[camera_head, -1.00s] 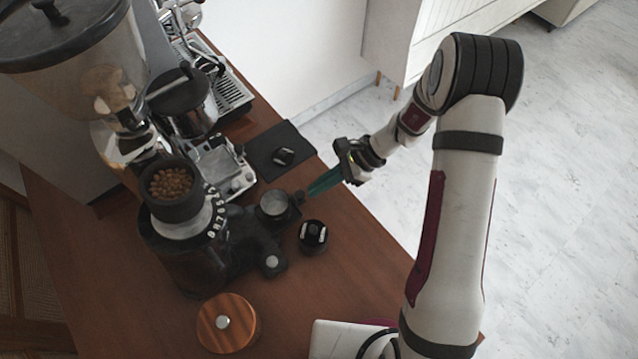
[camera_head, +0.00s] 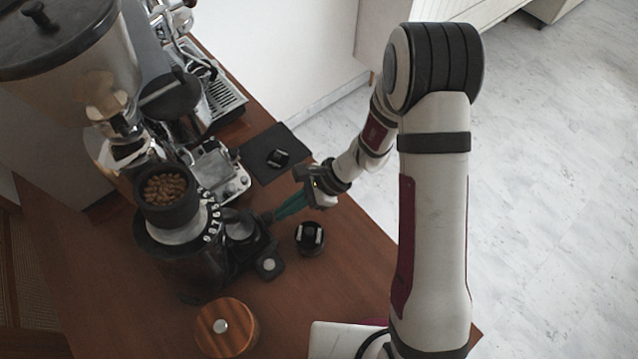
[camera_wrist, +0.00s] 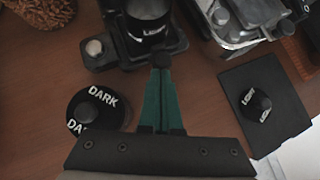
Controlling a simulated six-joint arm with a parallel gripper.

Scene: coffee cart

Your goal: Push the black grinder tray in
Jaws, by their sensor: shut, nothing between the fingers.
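The black grinder tray (camera_head: 242,229) sits at the front of the grinder (camera_head: 180,250), largely within its black base. The exact contact and the tray's inner end are hidden.
A black lid marked DARK (camera_wrist: 95,108) lies on the wooden counter (camera_head: 330,285) beside the fingers. A similar black piece (camera_head: 278,158) rests on a black mat (camera_head: 262,143). A wooden lid (camera_head: 227,326) lies at the front. The espresso machine (camera_head: 218,95) stands behind.

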